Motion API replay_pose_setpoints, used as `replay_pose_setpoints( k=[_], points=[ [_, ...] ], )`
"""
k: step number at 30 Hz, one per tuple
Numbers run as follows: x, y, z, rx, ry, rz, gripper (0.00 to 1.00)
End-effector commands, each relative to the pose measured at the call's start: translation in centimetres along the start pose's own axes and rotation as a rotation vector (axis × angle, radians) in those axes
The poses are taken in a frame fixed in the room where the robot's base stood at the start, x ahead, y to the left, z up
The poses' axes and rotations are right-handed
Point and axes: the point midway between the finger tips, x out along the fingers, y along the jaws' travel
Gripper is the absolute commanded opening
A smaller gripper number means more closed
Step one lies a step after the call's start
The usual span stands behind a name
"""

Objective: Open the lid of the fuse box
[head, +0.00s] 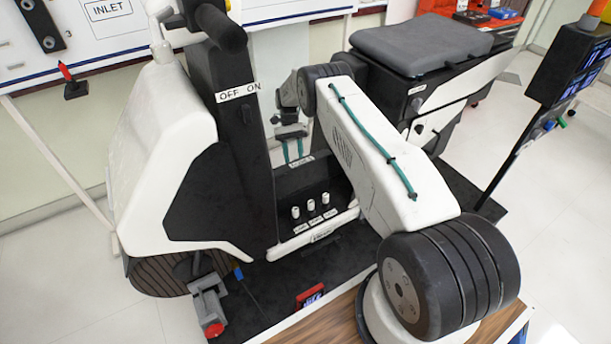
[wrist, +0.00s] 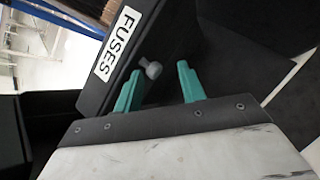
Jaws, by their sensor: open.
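In the wrist view, a black lid or panel (wrist: 112,84) carries a white FUSES label (wrist: 118,44). A grey round knob (wrist: 152,69) sticks out beside the label. My gripper (wrist: 159,71) is open, with one teal finger on each side of the knob's place in the picture. I cannot tell whether the fingers touch the knob. In the head view, my gripper (head: 293,158) points down behind my white arm link, inside the scooter's step-through, near a small white label (head: 301,161). The lid's knob is not clear there.
The scooter's black front column (head: 232,150) with an OFF ON label stands left of my gripper. The grey seat (head: 420,45) is to the right. Several white pegs (head: 311,206) stand on the footboard below. A screen on a post (head: 575,62) is at far right.

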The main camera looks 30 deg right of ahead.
Motion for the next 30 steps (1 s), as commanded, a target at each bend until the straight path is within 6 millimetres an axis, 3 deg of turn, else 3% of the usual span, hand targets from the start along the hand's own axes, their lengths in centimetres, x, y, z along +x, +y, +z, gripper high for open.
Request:
replay_pose_setpoints(
  k=[8,21,30],
  points=[
    [2.5,2.3,2.5,0.001,-0.002,0.001,0.4],
    [8.5,6.8,7.2,0.001,-0.001,0.001,0.4],
    [10.5,8.3,8.7,0.0,0.0,0.0,0.4]
  ],
)
